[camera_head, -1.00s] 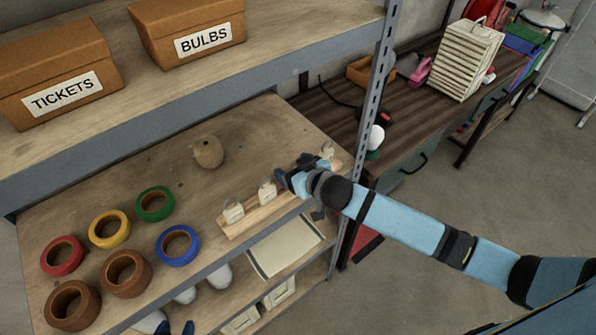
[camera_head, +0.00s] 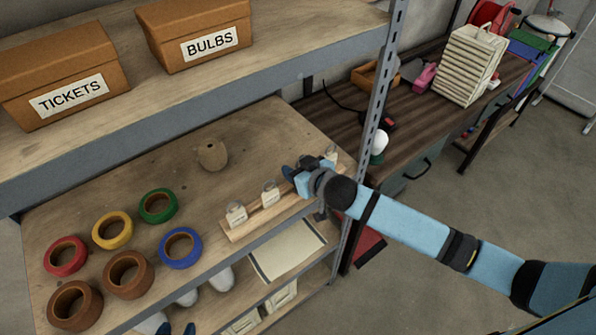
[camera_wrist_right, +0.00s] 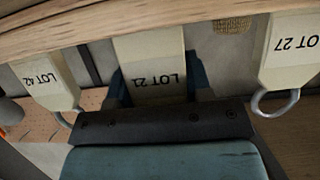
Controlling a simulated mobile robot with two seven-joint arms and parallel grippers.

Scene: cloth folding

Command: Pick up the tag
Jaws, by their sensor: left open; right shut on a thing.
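A wooden rail (camera_head: 254,225) along the front of the shelf carries a row of pale tags with rings. The LOT 21 tag (camera_wrist_right: 152,68) is between the fingers of my right gripper (camera_wrist_right: 158,88), which is shut on it. In the wrist view, the LOT 42 tag (camera_wrist_right: 45,82) is on the left and the LOT 27 tag (camera_wrist_right: 290,50) on the right. In the head view, my right gripper (camera_head: 296,172) is at the rail, hiding the held tag. Two tags (camera_head: 237,215) stand left of it, another right. My left gripper (camera_head: 176,329) shows only dark tips, open and empty, at the bottom edge.
Several tape rolls (camera_head: 180,248) lie left of the rail, and a tan round object (camera_head: 213,155) sits behind it. The upper shelf with the TICKETS box (camera_head: 60,75) and BULBS box (camera_head: 197,35) overhangs the back. A metal post (camera_head: 377,110) stands right of the rail.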

